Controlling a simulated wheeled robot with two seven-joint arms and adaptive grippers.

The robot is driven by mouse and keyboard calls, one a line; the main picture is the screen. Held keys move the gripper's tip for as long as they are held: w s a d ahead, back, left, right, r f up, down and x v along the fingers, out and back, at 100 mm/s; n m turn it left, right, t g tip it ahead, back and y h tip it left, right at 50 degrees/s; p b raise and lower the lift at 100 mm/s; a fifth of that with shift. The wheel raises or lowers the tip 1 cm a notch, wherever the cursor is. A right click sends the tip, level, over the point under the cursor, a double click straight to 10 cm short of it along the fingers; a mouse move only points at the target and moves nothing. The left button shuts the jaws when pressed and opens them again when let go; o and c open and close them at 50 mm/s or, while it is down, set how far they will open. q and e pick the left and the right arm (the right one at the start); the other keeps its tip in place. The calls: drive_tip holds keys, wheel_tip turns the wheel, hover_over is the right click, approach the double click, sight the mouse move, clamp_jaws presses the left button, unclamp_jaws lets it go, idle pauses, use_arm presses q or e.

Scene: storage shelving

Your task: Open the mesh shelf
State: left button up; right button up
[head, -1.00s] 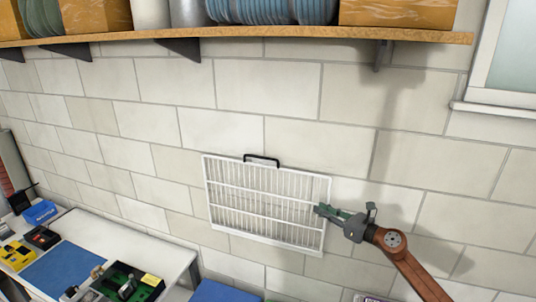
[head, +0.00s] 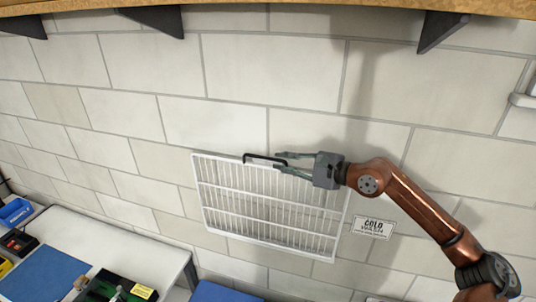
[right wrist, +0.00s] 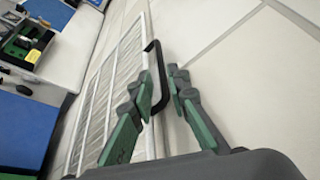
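The mesh shelf (head: 255,205) is a white wire panel lying nearly flat against the tiled wall. A black handle (head: 256,156) stands on its top edge. My right gripper (head: 279,161) is at the right end of this handle, with its green fingers apart. In the right wrist view the mesh shelf (right wrist: 108,85) runs up the left, and the handle (right wrist: 156,62) reaches between the open fingers of the right gripper (right wrist: 160,75). Whether a finger touches the handle, I cannot tell. My left gripper is not in view.
A wooden shelf (head: 330,6) on dark brackets runs along the top. A white worktable (head: 120,245) with a blue mat (head: 45,272) and bins stands at the lower left. A COLD sign (head: 374,227) is right of the mesh shelf. The wall above the mesh shelf is clear.

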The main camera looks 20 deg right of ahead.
sight(269, 158)
drive_tip(key=p+x, duration=0.1)
drive_tip(key=x, duration=0.3)
drive_tip(key=shift+w+a, duration=0.1)
drive_tip(key=shift+w, duration=0.35)
drive_tip(key=shift+w+a+f, duration=0.15)
drive_tip(key=shift+a, duration=0.15)
drive_tip(key=shift+w+f, duration=0.15)
drive_tip(key=shift+w, duration=0.15)
drive_tip(key=shift+c, duration=0.5)
drive_tip(key=shift+s, duration=0.1)
drive_tip(key=c, duration=0.3)
clamp_jaws()
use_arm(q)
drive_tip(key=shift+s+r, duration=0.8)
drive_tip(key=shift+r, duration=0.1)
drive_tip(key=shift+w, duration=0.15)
